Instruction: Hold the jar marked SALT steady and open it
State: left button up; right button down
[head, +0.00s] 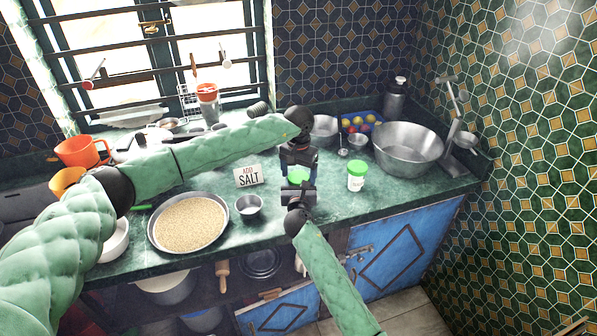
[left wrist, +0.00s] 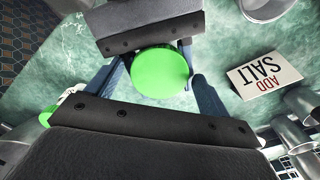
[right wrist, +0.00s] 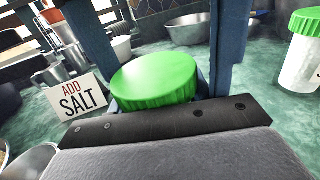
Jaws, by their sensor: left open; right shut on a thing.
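A jar with a green lid (head: 298,175) stands on the counter between my two grippers; its body is mostly hidden and I see no label on it. My right gripper (head: 298,186) is shut on this jar from the front, below the lid. My left gripper (head: 299,164) is above it, open, with its dark fingers on either side of the lid (left wrist: 160,73) and a gap showing. The lid (right wrist: 155,80) sits on the jar between my right fingers. A second green-lidded jar (head: 356,177) stands apart to the right; its label is too small to read.
A card reading ADD SALT (head: 249,176) stands left of the held jar. A small metal cup (head: 249,206) and a pan of grain (head: 189,223) lie further left. A large metal bowl (head: 408,150) is at the back right. The counter's front edge is close.

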pick_arm(q)
jog(key=c, duration=1)
jog(key=n, duration=1)
jog(key=o, duration=1.1)
jog(key=shift+r, duration=0.1)
